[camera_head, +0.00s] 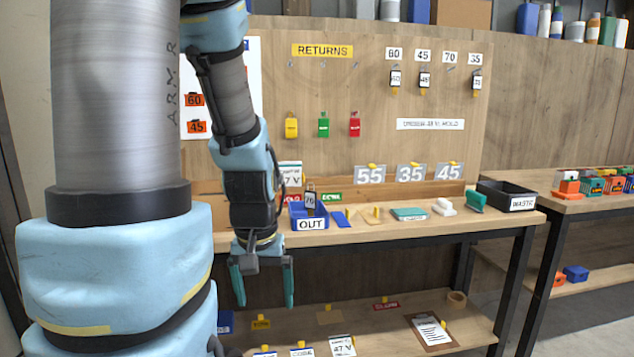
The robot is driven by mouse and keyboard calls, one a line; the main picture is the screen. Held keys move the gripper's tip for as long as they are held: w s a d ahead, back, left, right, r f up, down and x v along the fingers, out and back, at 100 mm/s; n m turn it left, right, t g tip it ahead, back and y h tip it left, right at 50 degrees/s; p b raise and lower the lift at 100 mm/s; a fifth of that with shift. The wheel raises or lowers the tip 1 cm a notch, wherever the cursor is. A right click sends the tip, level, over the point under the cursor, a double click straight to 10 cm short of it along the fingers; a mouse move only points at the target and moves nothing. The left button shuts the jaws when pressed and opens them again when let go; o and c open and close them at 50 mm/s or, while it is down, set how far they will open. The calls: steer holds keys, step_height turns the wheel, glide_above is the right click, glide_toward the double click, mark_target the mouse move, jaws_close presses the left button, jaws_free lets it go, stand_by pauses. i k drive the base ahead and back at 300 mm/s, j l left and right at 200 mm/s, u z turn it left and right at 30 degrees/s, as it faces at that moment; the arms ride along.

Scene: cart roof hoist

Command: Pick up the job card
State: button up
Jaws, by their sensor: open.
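No card in view carries a label that I can read as "job card". A brown clipboard (410,322) with a printed white sheet (430,331) and a yellow tab lies on the lower shelf at the right. A white card reading "47 V" (342,346) lies on the same shelf near the bottom edge.
A black waste tray (507,197) sits at the bench's right end. The bench top overhangs the lower shelf (375,320). Tags hang on the RETURNS board (370,90).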

mark_target(291, 170)
steer(key=u, duration=0.45)
steer(key=l+u, duration=0.15)
steer(key=u, duration=0.3)
steer(key=l+u, duration=0.1)
steer(key=u, duration=0.35)
steer(key=l+u, duration=0.25)
steer(key=l, duration=0.2)
steer(key=k+l+u, duration=0.1)
steer(key=l+u, duration=0.15)
steer(key=l, duration=0.15)
steer(key=k+l+u, duration=0.1)
steer(key=l+u, duration=0.2)
steer(key=k+l+u, duration=0.25)
steer(key=l, duration=0.25)
steer(key=k+l+u, duration=0.1)
steer(key=l+u, duration=0.15)
steer(key=l, duration=0.1)
